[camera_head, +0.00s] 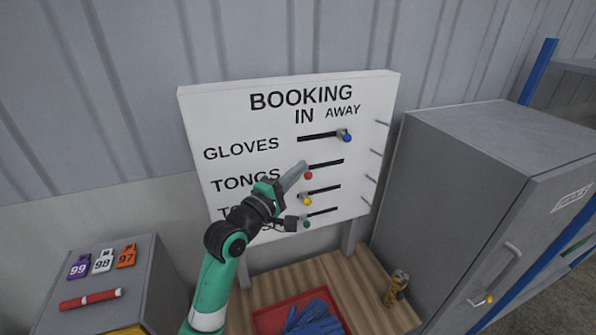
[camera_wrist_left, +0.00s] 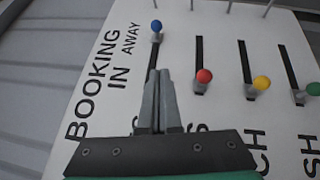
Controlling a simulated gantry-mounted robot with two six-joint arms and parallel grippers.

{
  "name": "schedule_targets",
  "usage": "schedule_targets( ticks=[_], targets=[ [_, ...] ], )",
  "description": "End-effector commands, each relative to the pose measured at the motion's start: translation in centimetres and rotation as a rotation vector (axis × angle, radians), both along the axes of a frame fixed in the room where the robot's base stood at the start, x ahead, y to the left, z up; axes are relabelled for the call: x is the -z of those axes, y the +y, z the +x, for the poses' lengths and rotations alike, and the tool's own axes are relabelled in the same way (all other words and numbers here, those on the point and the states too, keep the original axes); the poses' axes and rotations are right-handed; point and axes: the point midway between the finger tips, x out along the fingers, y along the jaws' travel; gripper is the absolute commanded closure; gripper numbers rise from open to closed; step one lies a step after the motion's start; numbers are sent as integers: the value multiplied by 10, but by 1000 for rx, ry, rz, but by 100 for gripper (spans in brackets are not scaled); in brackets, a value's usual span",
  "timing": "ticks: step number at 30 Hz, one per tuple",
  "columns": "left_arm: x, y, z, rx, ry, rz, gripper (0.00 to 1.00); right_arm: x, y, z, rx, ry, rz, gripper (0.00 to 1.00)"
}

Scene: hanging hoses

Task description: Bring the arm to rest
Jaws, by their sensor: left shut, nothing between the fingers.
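The white booking board (camera_head: 290,88) stands against the wall with slots under IN and AWAY. The blue knob (camera_head: 347,137) is at the AWAY end of the GLOVES slot; it also shows in the left wrist view (camera_wrist_left: 156,26). The red knob (camera_head: 308,175), yellow knob (camera_head: 307,201) and green knob (camera_head: 306,223) are at the IN ends of their slots. My left gripper (camera_head: 302,165) is shut and empty in front of the board, near the red knob in the picture. Its closed fingers (camera_wrist_left: 157,75) hide part of the GLOVES row in the wrist view. My right gripper is not in view.
A grey cabinet (camera_head: 470,150) stands at the right. Blue gloves (camera_head: 313,318) lie in a red tray (camera_head: 268,318) on the wooden bench (camera_head: 378,318), beside a yellowish can (camera_head: 396,288). At the left, a grey box (camera_head: 145,285) carries numbered tags (camera_head: 103,261) and a red stick (camera_head: 90,299).

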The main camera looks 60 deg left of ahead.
Motion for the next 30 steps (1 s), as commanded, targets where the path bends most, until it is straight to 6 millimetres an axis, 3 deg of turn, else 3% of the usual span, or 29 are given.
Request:
schedule_targets(
  ticks=[13, 17, 20, 24, 26, 30],
  targets=[
    [-1, -1, 1, 3, -1, 1, 100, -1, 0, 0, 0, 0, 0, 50],
    [-20, -26, 14, 54, -13, 7, 100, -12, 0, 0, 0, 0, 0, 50],
    [-63, -71, 32, 138, -59, 31, 100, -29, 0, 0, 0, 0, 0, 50],
    [-156, -154, 36, 263, -186, 119, 100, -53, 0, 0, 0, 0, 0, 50],
    [-197, -188, 29, 291, -241, 209, 100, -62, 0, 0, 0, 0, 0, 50],
    [-293, -259, -10, 259, -377, 532, 100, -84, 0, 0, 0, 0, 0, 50]
  ],
)
